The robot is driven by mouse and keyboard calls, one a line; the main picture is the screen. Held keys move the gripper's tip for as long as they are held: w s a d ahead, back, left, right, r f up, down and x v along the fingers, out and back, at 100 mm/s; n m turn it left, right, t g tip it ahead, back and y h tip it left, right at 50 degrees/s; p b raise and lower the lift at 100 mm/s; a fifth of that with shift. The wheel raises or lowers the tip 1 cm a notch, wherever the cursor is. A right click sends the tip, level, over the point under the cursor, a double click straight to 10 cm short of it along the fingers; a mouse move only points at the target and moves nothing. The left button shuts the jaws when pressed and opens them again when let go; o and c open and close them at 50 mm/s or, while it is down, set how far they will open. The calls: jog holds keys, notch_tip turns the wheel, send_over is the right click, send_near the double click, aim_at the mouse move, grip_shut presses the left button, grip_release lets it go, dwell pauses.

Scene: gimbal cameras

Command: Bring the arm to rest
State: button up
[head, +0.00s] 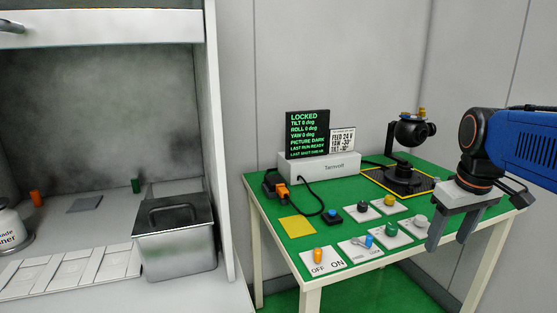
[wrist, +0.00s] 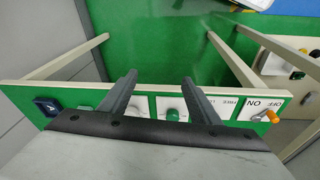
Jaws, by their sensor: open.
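My gripper (head: 452,232) is open and empty in the head view, its grey fingers pointing down at the right front edge of the green table (head: 268,197). My blue arm reaches in from the right. In the wrist view my gripper (wrist: 158,92) shows two separated fingers with nothing between them. Beyond them are the table's edge and several white switch plates, partly hidden by the gripper body. An OFF/ON plate (wrist: 265,105) with an orange knob is at the right of that view. I cannot tell how far the fingers are from the table edge.
On the table stand a black gimbal camera (head: 410,131), a white box (head: 325,168) with a screen reading LOCKED, a yellow square (head: 297,226) and several knob plates. A metal bin (head: 178,245) stands left on a grey bench. Walls close in behind the table.

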jog(key=s+a+f+m+t, duration=0.1)
jog(key=s+a+f+t, duration=0.1)
jog(key=s+a+f, duration=0.7)
notch_tip(320, 180, down, 3)
jog(key=shift+s+r+m+y, duration=0.15)
jog(key=shift+s+m+y, duration=0.2)
jog(key=shift+s, duration=0.9)
